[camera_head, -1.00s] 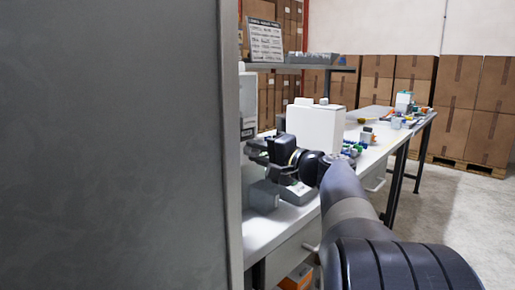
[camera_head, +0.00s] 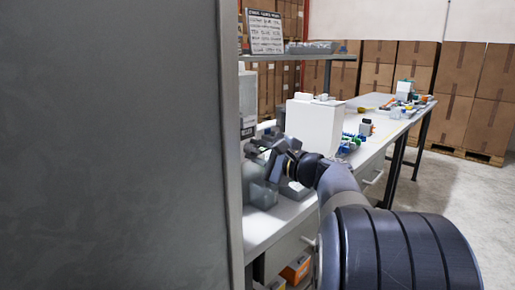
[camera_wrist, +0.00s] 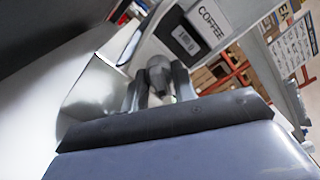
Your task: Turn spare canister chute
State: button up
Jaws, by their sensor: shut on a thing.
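My gripper (camera_wrist: 160,92) is shut on a grey rounded piece (camera_wrist: 158,70), which looks like the canister chute. One finger is on each side of it in the wrist view. Behind it is a pale dispenser body with a dark label plate and a white COFFEE label (camera_wrist: 208,20). In the head view my gripper (camera_head: 270,162) is tilted at the dispenser row, beside the edge of a big grey panel. The panel hides much of the dispensers there, and the held piece is too small to make out.
The grey panel (camera_head: 110,150) fills the left of the head view. A white box (camera_head: 314,124) stands on the white bench (camera_head: 272,226), with small coloured items beyond it. A shelf with a printed sign (camera_head: 266,32) is above. Open floor (camera_head: 450,195) lies to the right.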

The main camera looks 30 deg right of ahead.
jog(key=shift+f, duration=0.1)
dwell(0.4)
jog(key=o, duration=0.6)
jog(key=shift+o, duration=0.2)
jog(key=v, duration=1)
jog(key=shift+s, duration=0.4)
jog(key=shift+d, duration=0.15)
jog(key=x, duration=1.1)
jog(key=shift+s, duration=0.1)
